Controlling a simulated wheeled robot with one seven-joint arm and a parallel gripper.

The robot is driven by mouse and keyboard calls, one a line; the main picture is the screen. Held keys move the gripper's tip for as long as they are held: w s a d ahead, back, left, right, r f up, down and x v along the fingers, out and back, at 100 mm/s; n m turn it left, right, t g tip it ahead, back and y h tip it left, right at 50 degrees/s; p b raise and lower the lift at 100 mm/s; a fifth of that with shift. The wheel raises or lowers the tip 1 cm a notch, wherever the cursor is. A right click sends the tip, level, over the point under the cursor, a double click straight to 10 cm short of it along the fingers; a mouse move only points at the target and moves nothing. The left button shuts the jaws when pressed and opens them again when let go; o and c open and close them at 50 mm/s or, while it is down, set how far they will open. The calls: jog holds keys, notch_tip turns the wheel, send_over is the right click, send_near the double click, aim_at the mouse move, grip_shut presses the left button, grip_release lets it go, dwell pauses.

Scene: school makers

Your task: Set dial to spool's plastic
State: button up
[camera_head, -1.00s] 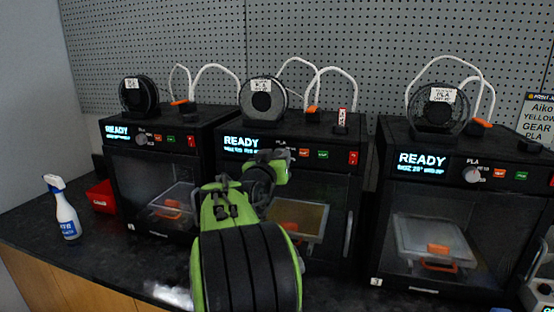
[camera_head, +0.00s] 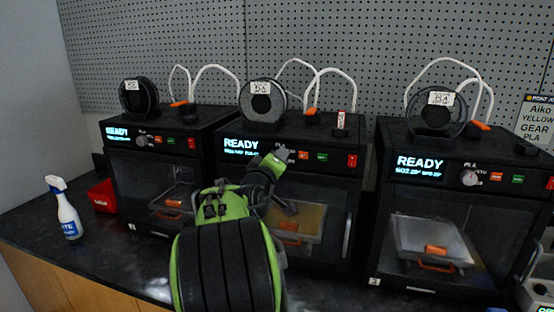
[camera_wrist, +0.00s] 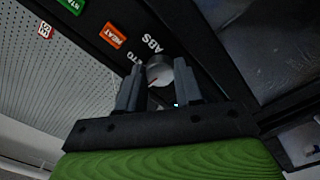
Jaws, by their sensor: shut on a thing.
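The middle printer (camera_head: 236,182) has a grey dial on its front panel, seen close up in the wrist view (camera_wrist: 160,71). My gripper (camera_wrist: 158,84) has its two dark fingers on either side of this dial, shut on it; in the head view my gripper (camera_head: 277,160) covers much of that spot. The middle printer's dark spool (camera_head: 263,104) stands on top with a white label (camera_head: 260,88), too blurred to read surely.
An orange HEAT button (camera_wrist: 113,35) and a green button (camera_wrist: 71,4) sit beside the dial. Similar printers stand at left (camera_head: 122,160) and right (camera_head: 385,200). A spray bottle (camera_head: 66,212) and red bin (camera_head: 102,196) stand at left. A pegboard (camera_head: 330,35) is behind.

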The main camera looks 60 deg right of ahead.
jog(key=shift+f+n, duration=0.1)
jog(key=shift+n, duration=0.3)
jog(key=o, duration=1)
jog(key=shift+o, duration=0.2)
